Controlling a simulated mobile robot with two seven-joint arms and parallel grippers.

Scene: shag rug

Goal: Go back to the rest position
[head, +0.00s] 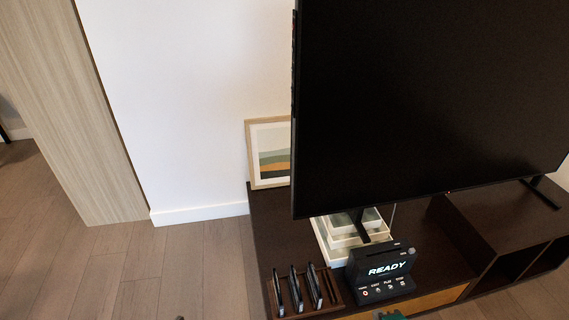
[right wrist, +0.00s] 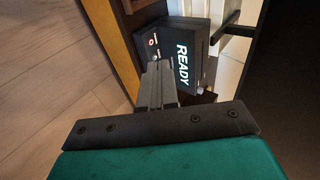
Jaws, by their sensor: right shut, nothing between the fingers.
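My right gripper shows in the right wrist view (right wrist: 160,85). Its fingers are together with nothing between them, pointing toward a black box with a lit READY display (right wrist: 188,60). I cannot tell whether the fingertips touch the box. In the head view only a teal bit of my right arm shows at the bottom edge, just in front of the black READY box (head: 383,270). I do not make out my left gripper in either view.
The box stands on a dark low cabinet (head: 425,240) beside a rack (head: 325,300) of upright dark cases. White trays (head: 330,240) sit behind. A large television (head: 430,100) overhangs the cabinet. A framed picture (head: 268,150) leans at the wall. Wood floor (head: 170,265) at left is clear.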

